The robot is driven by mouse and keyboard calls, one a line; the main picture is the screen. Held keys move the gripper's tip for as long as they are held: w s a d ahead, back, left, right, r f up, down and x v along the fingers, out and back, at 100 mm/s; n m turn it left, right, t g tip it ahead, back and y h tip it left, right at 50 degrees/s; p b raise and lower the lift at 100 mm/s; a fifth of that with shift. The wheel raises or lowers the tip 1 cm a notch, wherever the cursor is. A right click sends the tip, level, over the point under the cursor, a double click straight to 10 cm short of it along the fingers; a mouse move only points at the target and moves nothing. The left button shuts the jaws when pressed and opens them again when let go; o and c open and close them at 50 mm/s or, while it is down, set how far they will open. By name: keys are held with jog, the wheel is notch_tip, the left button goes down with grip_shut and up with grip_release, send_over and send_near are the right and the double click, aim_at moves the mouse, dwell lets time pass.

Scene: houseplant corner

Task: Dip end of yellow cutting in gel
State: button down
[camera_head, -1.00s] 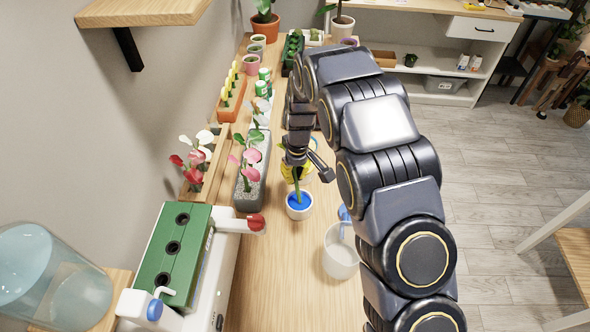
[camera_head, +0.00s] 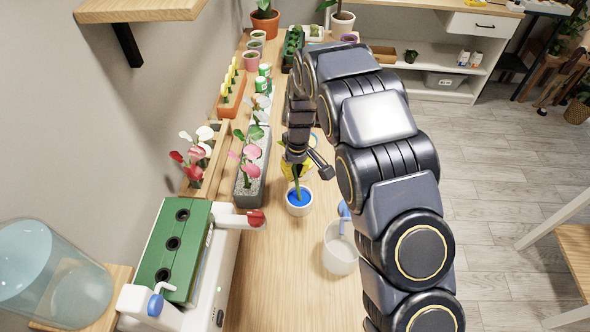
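A small white pot of blue gel (camera_head: 298,199) stands on the wooden table. A green-stemmed cutting (camera_head: 297,184) with yellow (camera_head: 289,171) at its upper part stands nearly upright over the pot, its lower end at the blue gel. Whether the end is in the gel or just above it I cannot tell. My gripper (camera_head: 304,162) is at the cutting's upper part, with one finger angled out to the right. The arm and finger partly hide the cutting, so I cannot see whether the fingers close on it.
A grey planter (camera_head: 249,190) with pink flowers stands left of the pot. A white container (camera_head: 340,256) with a blue-handled tool stands at the lower right. A green-topped machine (camera_head: 173,245) with a red-tipped arm is at the lower left. Table is clear below the pot.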

aim_at(295, 168)
jog(key=shift+f, duration=0.5)
dwell(1.1)
jog(key=shift+r, duration=3.55)
jog(key=shift+d, duration=0.1)
